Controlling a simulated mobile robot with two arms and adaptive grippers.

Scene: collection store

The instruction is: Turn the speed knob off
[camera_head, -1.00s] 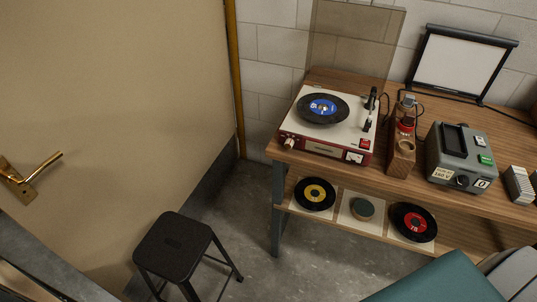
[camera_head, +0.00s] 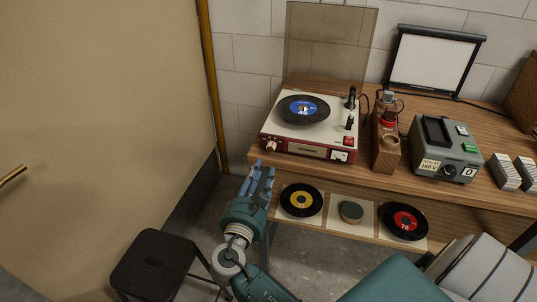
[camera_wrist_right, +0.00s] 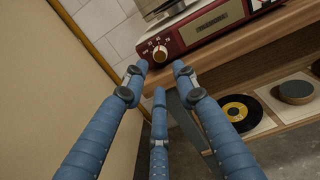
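The record player (camera_head: 300,125) stands on the wooden table, red with a cream top and a black record (camera_head: 304,109) on its platter. The cream knob (camera_head: 271,146) is at the left end of its front face. My right gripper (camera_head: 258,170) is below and slightly left of the knob in the head view. In the wrist view its three blue fingers (camera_wrist_right: 159,74) are spread and empty, with the knob beyond the tips. My left gripper is out of view.
The table edge (camera_wrist_right: 213,61) runs just under the player. Records lie on the lower shelf (camera_head: 328,222). A wooden block (camera_head: 386,158) and a grey box (camera_head: 441,150) stand to the right. A door (camera_head: 95,110) and a black stool (camera_head: 153,266) are on the left.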

